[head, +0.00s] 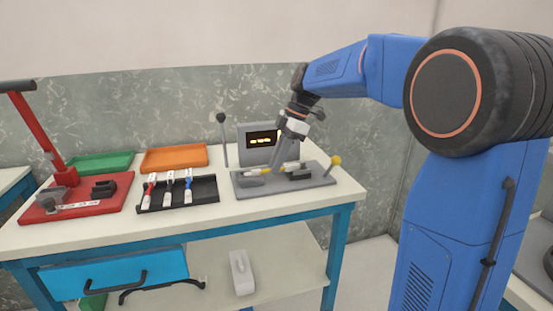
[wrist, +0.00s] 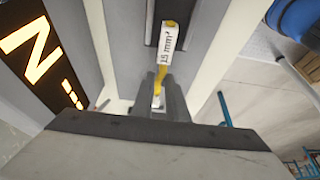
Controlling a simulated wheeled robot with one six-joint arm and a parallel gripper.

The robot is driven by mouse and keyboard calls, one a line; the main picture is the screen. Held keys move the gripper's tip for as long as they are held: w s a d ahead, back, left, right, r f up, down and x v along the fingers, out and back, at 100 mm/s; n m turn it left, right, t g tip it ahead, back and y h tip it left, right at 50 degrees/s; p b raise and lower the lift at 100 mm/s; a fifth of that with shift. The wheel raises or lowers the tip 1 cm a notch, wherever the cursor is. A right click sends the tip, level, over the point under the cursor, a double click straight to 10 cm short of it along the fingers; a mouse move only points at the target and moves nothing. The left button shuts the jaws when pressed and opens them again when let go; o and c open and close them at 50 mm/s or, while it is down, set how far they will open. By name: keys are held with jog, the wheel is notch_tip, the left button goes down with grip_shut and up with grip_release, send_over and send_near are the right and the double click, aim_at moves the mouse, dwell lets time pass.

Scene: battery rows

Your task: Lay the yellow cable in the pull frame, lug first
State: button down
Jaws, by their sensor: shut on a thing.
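The yellow cable (head: 264,171) is held low over the grey pull frame (head: 243,191), roughly level and along its length. My gripper (head: 290,164) points down and is shut on it. In the wrist view my gripper (wrist: 160,98) grips the cable near a white part, and a white label reading "15 mm²" (wrist: 167,42) shows beyond the fingers. The label's far end lies over or in a dark block of the frame; I cannot tell which. The lug is not clear to see. The frame has a lit display (head: 263,141) behind the cable.
A black rack (head: 180,206) with red, grey and blue cables is to the left. A red press (head: 70,205), green tray (head: 103,162) and orange tray (head: 174,158) are farther left.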

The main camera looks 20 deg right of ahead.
dwell(0.3)
jog(key=c, duration=1.7)
grip_release()
jog(key=shift+o, duration=0.2)
jog(key=v, duration=1.7)
jog(key=s+f+m+t+h, duration=0.2)
jog(key=s+f+m, duration=0.7)
jog(key=s+f, duration=0.4)
jog(key=s+f+m+t+h, duration=0.2)
jog(key=s+f+m, duration=0.7)
jog(key=s, duration=1.1)
notch_tip(320, 180, down, 5)
jog(key=shift+s+d+r+t, duration=0.1)
jog(key=shift+s+d+t, duration=0.2)
jog(key=shift+t, duration=0.1)
